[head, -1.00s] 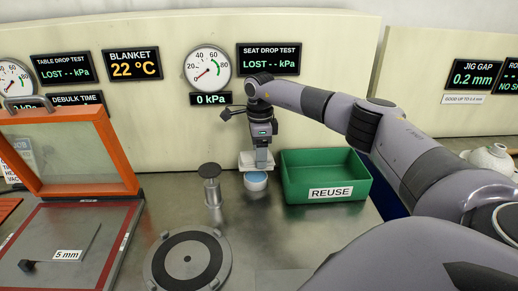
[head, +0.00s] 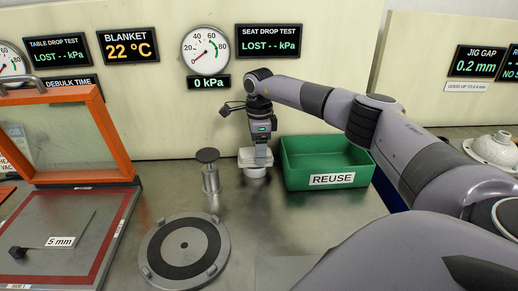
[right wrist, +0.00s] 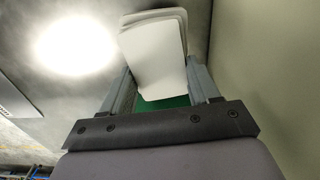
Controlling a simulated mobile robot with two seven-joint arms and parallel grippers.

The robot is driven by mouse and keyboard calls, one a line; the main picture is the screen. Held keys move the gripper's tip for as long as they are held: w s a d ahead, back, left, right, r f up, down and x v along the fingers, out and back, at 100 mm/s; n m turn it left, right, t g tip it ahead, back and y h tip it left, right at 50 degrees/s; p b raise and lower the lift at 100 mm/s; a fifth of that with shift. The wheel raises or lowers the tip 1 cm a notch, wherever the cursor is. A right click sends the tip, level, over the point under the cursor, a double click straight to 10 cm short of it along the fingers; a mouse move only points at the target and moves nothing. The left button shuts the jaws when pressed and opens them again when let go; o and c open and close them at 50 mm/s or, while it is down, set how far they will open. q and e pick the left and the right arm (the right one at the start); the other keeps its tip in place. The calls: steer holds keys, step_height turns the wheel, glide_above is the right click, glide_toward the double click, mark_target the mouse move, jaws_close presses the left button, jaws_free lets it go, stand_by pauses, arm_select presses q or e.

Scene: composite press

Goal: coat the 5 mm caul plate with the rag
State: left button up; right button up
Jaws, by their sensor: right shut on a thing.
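The 5 mm caul plate (head: 75,228) is a grey sheet with a "5 mm" label and a black knob. It lies at the left in the head view, on the red-bordered press bed (head: 108,235). My right gripper (head: 261,160) points down and is shut on the white folded rag (head: 250,157). In the right wrist view the rag (right wrist: 155,50) shows as several white layers between the fingers. My left gripper is not in view.
A round seat (head: 184,245) lies in front. The orange-framed lid (head: 70,135) stands open.

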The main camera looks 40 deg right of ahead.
steer(key=shift+f, duration=0.5)
stand_by(0.4)
steer(key=shift+f, duration=0.1)
stand_by(1.5)
step_height(320, 180, up, 5)
steer(key=p, duration=0.4)
steer(key=shift+p, duration=0.3)
steer(key=shift+r, duration=1.05)
steer(key=shift+s, duration=0.1)
